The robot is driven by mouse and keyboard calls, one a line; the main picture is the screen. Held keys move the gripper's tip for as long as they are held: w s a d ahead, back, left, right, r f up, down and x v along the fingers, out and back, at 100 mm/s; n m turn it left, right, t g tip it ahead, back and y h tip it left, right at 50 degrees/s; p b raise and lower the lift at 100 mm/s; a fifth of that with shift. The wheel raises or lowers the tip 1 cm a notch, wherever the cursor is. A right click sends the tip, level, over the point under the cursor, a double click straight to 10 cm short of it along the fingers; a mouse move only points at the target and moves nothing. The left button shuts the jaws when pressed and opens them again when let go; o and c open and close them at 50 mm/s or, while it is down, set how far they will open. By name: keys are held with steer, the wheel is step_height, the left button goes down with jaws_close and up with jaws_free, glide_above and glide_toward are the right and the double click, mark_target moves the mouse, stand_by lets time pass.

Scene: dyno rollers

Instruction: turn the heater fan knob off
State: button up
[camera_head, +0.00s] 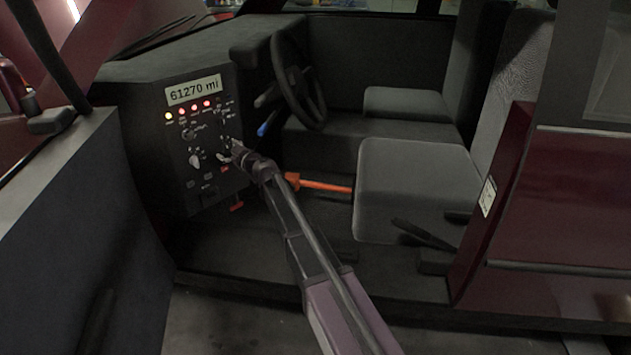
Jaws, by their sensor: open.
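The dark control panel (212,178) faces me on the dashboard, under a display reading 61270 mi (193,89). A light knob (195,159) shows at the panel's lower left; I cannot read its label, nor tell which knob is the heater fan knob. My gripper (228,153) is at the panel's right side, close in front of the small controls there, and hides some of them. It is open and appears empty. I cannot tell whether its fingers touch a knob.
A steering wheel (298,80) stands right of the panel, with a blue lever (265,128) below it. An orange-red bar (315,185) lies behind my arm. Grey seats (412,185) are at right. The open car door (60,215) bounds the left.

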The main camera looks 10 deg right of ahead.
steer(key=m, duration=0.4)
steer(key=shift+m, duration=0.4)
steer(key=v, duration=1.4)
steer(key=s+d+f+m+h+b, duration=0.1)
steer(key=d+f+m+h, duration=0.2)
steer(key=d+h, duration=0.3)
steer(key=s+d+f+m+t+h+b, duration=0.1)
steer(key=d+f+m+h, duration=0.2)
steer(key=d, duration=0.9)
steer(key=shift+s+m+t+h+b, duration=0.35)
steer(key=shift+m+h, duration=1.25)
steer(key=shift+h, duration=0.7)
